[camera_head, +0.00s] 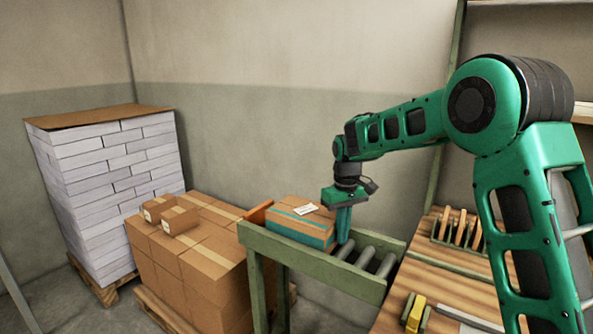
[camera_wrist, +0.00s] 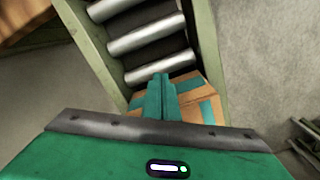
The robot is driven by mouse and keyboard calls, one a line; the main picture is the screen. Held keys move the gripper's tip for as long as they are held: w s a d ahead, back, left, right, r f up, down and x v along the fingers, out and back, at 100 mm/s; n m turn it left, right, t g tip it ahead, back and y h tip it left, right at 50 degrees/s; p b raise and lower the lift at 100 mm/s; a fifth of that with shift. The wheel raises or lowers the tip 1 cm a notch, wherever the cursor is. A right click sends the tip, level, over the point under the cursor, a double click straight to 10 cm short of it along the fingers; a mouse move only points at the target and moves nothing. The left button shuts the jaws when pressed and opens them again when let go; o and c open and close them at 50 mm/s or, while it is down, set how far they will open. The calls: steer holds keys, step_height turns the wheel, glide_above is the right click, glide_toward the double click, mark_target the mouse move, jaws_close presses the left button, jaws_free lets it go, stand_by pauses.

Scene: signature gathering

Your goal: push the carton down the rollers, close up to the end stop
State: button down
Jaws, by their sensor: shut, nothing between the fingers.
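The carton (camera_head: 300,222), brown with teal bands and a white label on top, sits upright at the left end of the roller conveyor (camera_head: 345,282). A wooden end stop (camera_head: 257,212) stands at that end, close to the carton; I cannot tell whether they touch. My gripper (camera_head: 343,238) points down, shut and empty, at the carton's right side, close against it. In the wrist view my shut fingers (camera_wrist: 161,82) overlap part of the carton (camera_wrist: 205,108), and bare rollers (camera_wrist: 148,35) lie on the other side. My gripper body hides much of the carton there.
Stacked brown boxes (camera_head: 195,240) on a pallet stand left of the conveyor. A tall stack of white reams (camera_head: 105,185) is behind them. A wooden bench (camera_head: 440,285) with racks stands at the right. The rollers right of my gripper are clear.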

mark_target(328, 227)
steer(key=shift+w+a, duration=0.7)
steer(key=shift+a, duration=0.35)
steer(key=shift+w+a, duration=0.7)
steer(key=shift+a, duration=0.3)
steer(key=shift+w+a, duration=0.7)
steer(key=shift+a, duration=0.35)
steer(key=shift+s+d, duration=0.75)
steer(key=shift+d, duration=0.35)
step_height(328, 227, up, 12)
steer(key=shift+s+d, duration=0.15)
steer(key=shift+d, duration=0.2)
steer(key=s+d+r+m, duration=0.1)
steer(key=s+d+m, duration=0.2)
steer(key=s+d, duration=0.75)
steer(key=s+d+r+m, duration=0.1)
steer(key=s+d+m, duration=0.2)
steer(key=s+d, duration=0.75)
steer(key=s+d+f+m, duration=0.2)
steer(key=s+d+f, duration=0.1)
steer(key=s, duration=0.5)
steer(key=s+d+f+m, duration=0.1)
steer(key=s+d+f, duration=0.2)
steer(key=s, duration=0.6)
steer(key=s+d+f+m, duration=0.2)
steer(key=s+d+f, duration=0.2)
steer(key=s, duration=0.4)
steer(key=shift+s+f+m, duration=0.2)
steer(key=shift+f+m, duration=0.1)
steer(key=shift+f, duration=0.05)
